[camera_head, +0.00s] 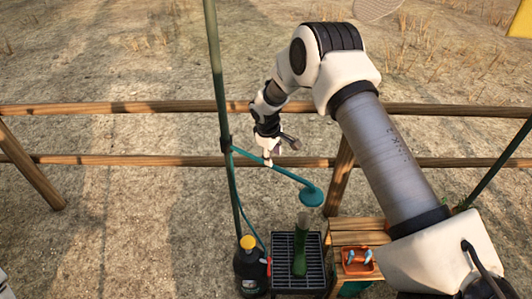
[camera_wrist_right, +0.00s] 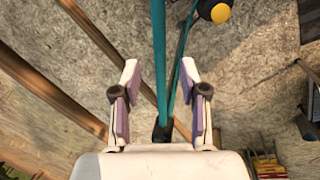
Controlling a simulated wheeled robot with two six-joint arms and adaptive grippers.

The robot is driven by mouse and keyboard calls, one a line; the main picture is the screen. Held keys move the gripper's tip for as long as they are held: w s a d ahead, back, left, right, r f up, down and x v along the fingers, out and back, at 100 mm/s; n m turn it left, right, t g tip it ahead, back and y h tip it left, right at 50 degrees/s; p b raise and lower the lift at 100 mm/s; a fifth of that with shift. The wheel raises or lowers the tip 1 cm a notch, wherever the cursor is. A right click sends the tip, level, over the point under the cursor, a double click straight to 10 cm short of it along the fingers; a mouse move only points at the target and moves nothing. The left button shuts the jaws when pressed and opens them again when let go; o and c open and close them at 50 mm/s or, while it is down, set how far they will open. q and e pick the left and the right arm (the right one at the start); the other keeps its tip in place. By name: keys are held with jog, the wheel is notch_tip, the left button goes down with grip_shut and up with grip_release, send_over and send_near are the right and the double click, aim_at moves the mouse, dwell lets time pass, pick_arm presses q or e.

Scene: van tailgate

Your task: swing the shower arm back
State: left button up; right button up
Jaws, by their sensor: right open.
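The teal shower arm (camera_head: 275,169) slants down to the right from a dark collar on the green upright pole (camera_head: 218,90). Its round shower head (camera_head: 312,197) hangs at the far end, above a dark grate. My right gripper (camera_head: 267,157) is at the middle of the shower arm, fingers pointing down. In the right wrist view, the gripper (camera_wrist_right: 163,98) is open, with a teal bar (camera_wrist_right: 158,50) running between its two fingers. A second, slanted teal line (camera_wrist_right: 183,75) lies beside that bar. I cannot tell whether either finger touches the arm. My left gripper is not in view.
A dark bottle with a yellow cap (camera_head: 249,268) stands at the pole's foot. A green object (camera_head: 301,250) stands on the grate (camera_head: 283,272). A wooden crate (camera_head: 350,228) beside it holds an orange tray (camera_head: 358,267). Wooden rails (camera_head: 120,160) cross behind.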

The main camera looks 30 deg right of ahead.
aim_at(275, 166)
jog(key=f, duration=0.4)
jog(key=w+d+f+p, duration=0.1)
jog(key=shift+f, duration=0.4)
jog(key=shift+s+r, duration=0.1)
jog(key=shift+r, duration=0.05)
jog(key=shift+s, duration=0.15)
jog(key=shift+c, duration=0.9)
grip_shut()
jog(key=shift+d, duration=0.1)
